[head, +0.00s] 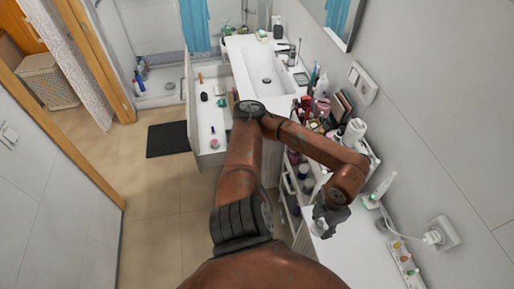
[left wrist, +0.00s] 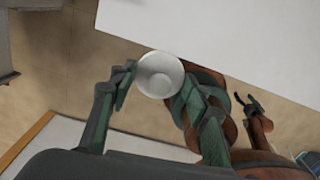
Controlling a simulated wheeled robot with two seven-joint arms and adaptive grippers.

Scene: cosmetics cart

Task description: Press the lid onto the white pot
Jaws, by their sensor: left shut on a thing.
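My left gripper (head: 330,216) is above the front end of the white counter at lower right in the head view. It is shut on a white round piece (left wrist: 160,74), which shows between its two dark fingers in the left wrist view. The piece has a rim and a paler round middle. I cannot tell whether it is the pot, the lid, or both together. In the head view only a small white part (head: 318,229) shows beside the fingers. My right gripper (left wrist: 247,101) shows at the right in the left wrist view, with its fingers apart and empty.
The white counter (head: 350,262) is mostly bare near the gripper. Several bottles and cosmetics (head: 325,110) crowd the cart behind it. Beige floor (head: 155,215) is at left.

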